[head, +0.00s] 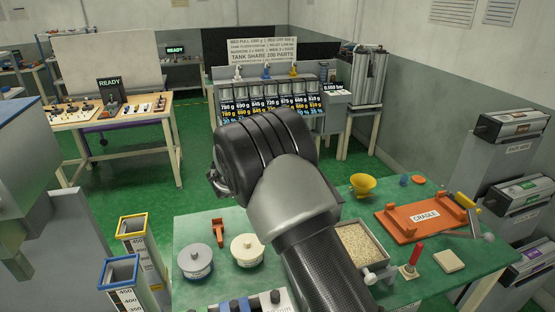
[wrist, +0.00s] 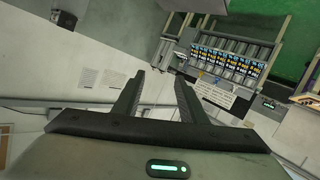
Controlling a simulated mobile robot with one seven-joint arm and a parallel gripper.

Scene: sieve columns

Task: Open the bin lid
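No thing in view is plainly marked as the bin, so I cannot tell which lid is meant.
The green table (head: 330,210) in front holds an orange cradle (head: 425,216), a yellow funnel (head: 362,185), a tray of pale grains (head: 385,254) and two round tubs (head: 195,261). Two tall containers (head: 133,225) stand left. A rack of displays (head: 270,98) is behind.

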